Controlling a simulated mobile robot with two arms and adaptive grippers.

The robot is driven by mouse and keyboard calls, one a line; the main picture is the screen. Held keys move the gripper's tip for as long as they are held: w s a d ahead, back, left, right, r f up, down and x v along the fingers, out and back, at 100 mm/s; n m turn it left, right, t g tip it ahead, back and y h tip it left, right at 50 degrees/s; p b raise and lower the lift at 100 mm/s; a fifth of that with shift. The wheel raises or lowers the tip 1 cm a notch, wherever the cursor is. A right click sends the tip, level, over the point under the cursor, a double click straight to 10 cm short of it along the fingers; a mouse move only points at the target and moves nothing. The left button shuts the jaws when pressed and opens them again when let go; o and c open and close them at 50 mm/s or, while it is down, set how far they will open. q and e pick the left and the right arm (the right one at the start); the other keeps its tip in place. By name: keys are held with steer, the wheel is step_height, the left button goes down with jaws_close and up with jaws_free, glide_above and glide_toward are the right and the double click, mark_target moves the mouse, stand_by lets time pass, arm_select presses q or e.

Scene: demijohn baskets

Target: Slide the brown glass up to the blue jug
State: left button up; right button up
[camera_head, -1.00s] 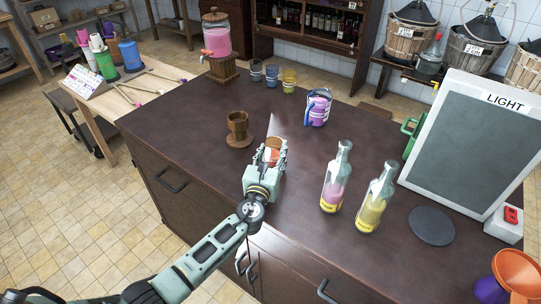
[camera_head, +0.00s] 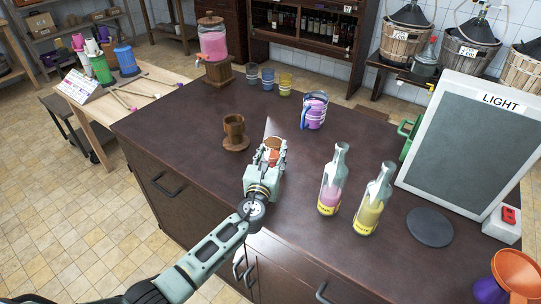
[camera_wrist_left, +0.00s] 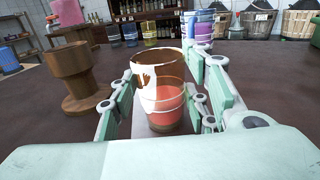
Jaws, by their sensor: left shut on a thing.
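The brown glass (camera_wrist_left: 162,92) is a clear tumbler with a brown rim band and reddish lower part. It is between the fingers of my left gripper (camera_head: 271,152), which is shut on it. In the head view the fingers hide part of the glass (camera_head: 272,146). It looks upright at the counter top, but its base is partly hidden. The blue jug (camera_head: 314,111), with blue, purple and white bands, stands beyond the glass, to its right, with a gap between. In the left wrist view the jug (camera_wrist_left: 197,24) is partly behind a finger. My right gripper is out of view.
A wooden mug (camera_head: 234,127) on a round base stands left of the glass. Several small tumblers (camera_head: 268,79) and a pink dispenser (camera_head: 213,43) are farther back. Two bottles (camera_head: 331,182) (camera_head: 373,203) stand at the right. The counter between glass and jug looks clear.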

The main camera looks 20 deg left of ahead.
mark_target(279, 145)
arm_select(q)
steer(key=shift+w+d, duration=0.2)
steer(key=shift+w, duration=0.25)
steer(key=shift+w+d+b, duration=0.25)
steer(key=shift+w+b, duration=0.35)
steer(key=shift+w, duration=0.2)
steer(key=shift+w+d, duration=0.1)
steer(key=shift+w, duration=0.05)
steer(key=shift+w, duration=0.25)
steer(key=shift+w+d+b, duration=0.2)
steer(key=shift+w+b, duration=0.15)
steer(key=shift+b, duration=0.1)
steer(key=shift+w+d, duration=0.15)
steer(key=shift+w, duration=0.2)
steer(key=shift+w+d+b, duration=0.2)
steer(key=shift+w+b, duration=0.45)
steer(key=shift+w+d, duration=0.1)
steer(key=shift+w, duration=0.15)
steer(key=shift+w+b, duration=0.2)
steer(key=shift+b, duration=0.1)
